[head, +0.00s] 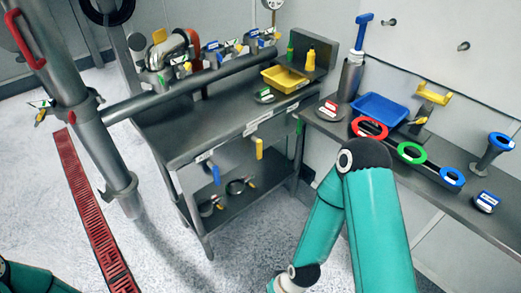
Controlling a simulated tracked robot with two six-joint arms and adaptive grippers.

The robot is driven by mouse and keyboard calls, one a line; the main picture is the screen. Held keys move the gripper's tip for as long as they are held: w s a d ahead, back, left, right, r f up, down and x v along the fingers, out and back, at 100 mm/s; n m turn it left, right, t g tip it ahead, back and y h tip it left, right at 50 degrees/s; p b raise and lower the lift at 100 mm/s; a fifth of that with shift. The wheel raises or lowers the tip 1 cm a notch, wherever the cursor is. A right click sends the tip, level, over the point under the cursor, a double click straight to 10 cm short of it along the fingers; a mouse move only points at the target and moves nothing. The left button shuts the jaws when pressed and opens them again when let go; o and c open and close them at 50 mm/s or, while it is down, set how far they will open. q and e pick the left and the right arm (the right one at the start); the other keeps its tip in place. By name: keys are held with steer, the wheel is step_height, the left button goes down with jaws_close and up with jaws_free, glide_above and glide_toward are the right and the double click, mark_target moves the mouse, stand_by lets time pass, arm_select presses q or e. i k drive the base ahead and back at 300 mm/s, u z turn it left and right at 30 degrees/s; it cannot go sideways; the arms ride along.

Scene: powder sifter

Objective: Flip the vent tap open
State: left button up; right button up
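Several small coloured handles show, and I cannot tell which is the vent tap. A blue handle (216,173) and a yellow handle (259,148) hang down below the front edge of the steel bench. A small yellow handle (41,116) sits by a tag on the thick grey column at left. More blue and yellow handles (238,47) line the pipe behind the bench. A blue T-shaped handle (363,22) stands upright on a grey cylinder. Neither gripper is in view. My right arm's teal links fill the lower middle, and a bit of my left arm shows at the bottom left corner.
The steel bench (222,116) holds a yellow tray (285,78). A right-hand counter (462,203) holds a blue tray (381,108) and red, green and blue rings. A grey pipe (150,103) crosses from column to bench. Floor before the bench is clear around a red grating (88,215).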

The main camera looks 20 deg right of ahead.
mark_target(259, 142)
steer(key=k, duration=1.35)
steer(key=z, duration=0.3)
steer(key=i, duration=1.8)
steer(key=u, duration=0.8)
